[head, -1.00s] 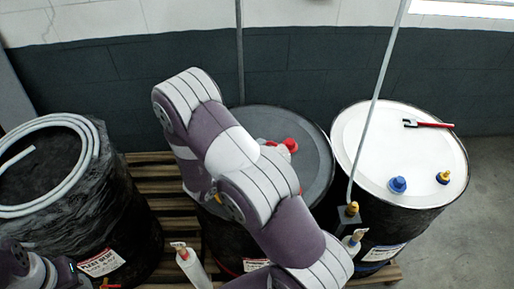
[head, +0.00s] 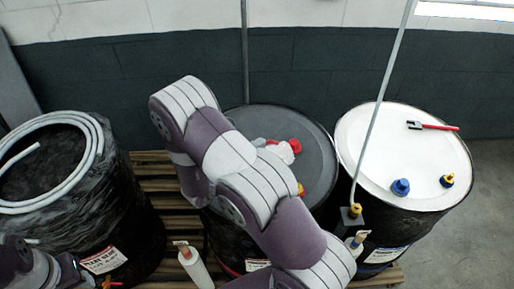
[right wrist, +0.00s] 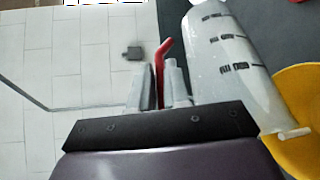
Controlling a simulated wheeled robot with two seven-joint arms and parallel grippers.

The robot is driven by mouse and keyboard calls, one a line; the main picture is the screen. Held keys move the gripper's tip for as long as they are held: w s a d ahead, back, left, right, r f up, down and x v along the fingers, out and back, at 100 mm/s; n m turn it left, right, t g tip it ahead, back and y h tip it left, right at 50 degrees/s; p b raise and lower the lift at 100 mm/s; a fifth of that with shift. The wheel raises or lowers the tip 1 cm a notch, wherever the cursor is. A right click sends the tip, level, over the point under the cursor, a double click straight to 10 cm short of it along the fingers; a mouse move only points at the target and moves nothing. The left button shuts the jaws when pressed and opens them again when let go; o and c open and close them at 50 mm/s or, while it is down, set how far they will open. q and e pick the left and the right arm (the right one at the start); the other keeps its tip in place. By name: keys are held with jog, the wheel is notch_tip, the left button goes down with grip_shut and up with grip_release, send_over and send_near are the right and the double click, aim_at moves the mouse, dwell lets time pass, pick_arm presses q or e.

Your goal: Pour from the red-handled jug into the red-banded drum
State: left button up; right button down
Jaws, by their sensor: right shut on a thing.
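The red-banded drum (head: 318,150) stands in the middle with a dark grey lid; a bit of its red band (head: 229,268) shows low down. The jug (right wrist: 235,65) is translucent white with dark marks and shows in the right wrist view. My right gripper (right wrist: 161,88) is shut on its red handle (right wrist: 163,58). The jug lies tilted, its small pale spout (right wrist: 293,133) in front of a yellow funnel (right wrist: 300,95). I cannot see any liquid flowing.
A wrapped drum (head: 125,215) with a coiled hose (head: 95,160) stands left. A white-lidded drum (head: 375,140) stands right, with caps and a red tool (head: 435,126) on it. A thin pole (head: 385,90) rises between drums. A white bottle (head: 193,265) stands in front.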

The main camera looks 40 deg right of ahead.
jog(key=shift+a+r, duration=0.1)
jog(key=shift+a, duration=0.2)
dwell(0.4)
jog(key=shift+w+a+r+h, duration=0.1)
jog(key=shift+a+r+h, duration=0.05)
jog(key=shift+a+h, duration=0.3)
jog(key=shift+d, duration=0.1)
jog(key=shift+a+n+h, duration=0.25)
jog(key=shift+n, duration=0.05)
dwell(0.4)
jog(key=shift+w+a+r+t+h+b, duration=0.1)
jog(key=shift+a+r+t+h+b, duration=0.1)
jog(key=shift+a+t+h+b, duration=0.15)
jog(key=shift+a, duration=0.3)
dwell(0.6)
jog(key=shift+w+a+r+n+t+h+b, duration=0.15)
jog(key=shift+a+n+t+h+b, duration=0.1)
jog(key=shift+a+n+h+b, duration=0.15)
dwell(0.4)
